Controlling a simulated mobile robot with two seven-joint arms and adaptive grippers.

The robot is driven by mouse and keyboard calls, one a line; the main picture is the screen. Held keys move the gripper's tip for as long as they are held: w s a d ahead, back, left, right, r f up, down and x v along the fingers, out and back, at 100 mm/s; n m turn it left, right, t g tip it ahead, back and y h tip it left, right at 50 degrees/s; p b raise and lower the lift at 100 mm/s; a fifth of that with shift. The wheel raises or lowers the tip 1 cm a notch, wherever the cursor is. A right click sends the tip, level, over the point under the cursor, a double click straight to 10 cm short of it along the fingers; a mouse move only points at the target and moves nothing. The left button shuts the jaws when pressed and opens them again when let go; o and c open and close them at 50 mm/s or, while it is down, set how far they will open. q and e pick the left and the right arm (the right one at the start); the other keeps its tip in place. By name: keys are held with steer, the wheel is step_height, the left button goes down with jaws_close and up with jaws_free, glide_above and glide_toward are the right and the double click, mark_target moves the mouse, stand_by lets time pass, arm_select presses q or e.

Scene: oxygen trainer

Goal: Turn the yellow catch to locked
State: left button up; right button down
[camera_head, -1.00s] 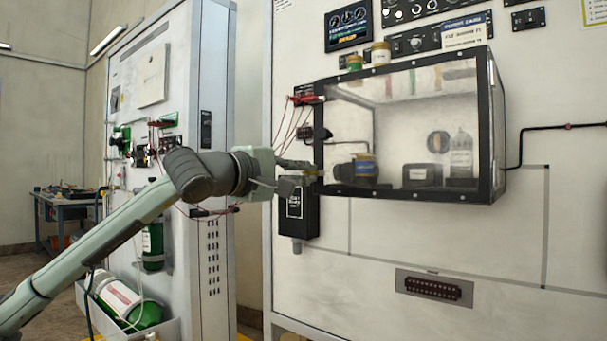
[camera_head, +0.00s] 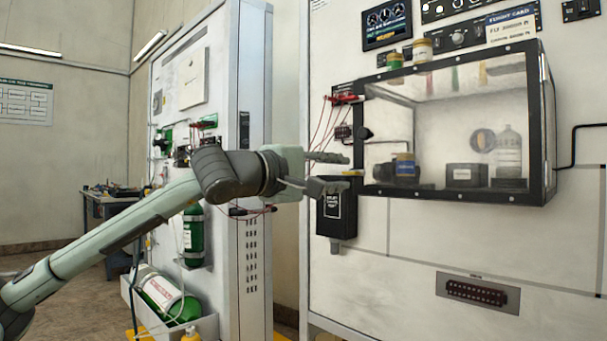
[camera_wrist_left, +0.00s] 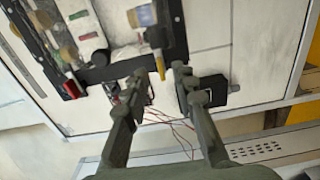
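The yellow catch (camera_head: 353,173) shows as a small yellow piece at the lower left edge of the clear black-framed box (camera_head: 458,198), just above a black block (camera_head: 337,212). Its turn position is too small to tell. My left gripper (camera_head: 338,172) is just left of it, with its two fingers apart, one above the other, and nothing held. In the left wrist view the fingertips (camera_wrist_left: 171,68) are also apart, and a thin yellow strip (camera_wrist_left: 151,88) shows beside the left finger; I cannot tell whether they touch. My right gripper is out of view.
Thin red wires (camera_head: 318,122) run down the panel close above my left gripper. Two small jars (camera_head: 422,49) stand on the box. A white cabinet (camera_head: 222,90) with green cylinders (camera_head: 193,235) stands at the left, behind my arm. The panel below the box is mostly clear.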

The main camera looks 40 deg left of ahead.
arm_select(q)
steer(key=s, duration=0.9)
steer(key=shift+s+a, duration=0.15)
steer(key=shift+a, duration=0.3)
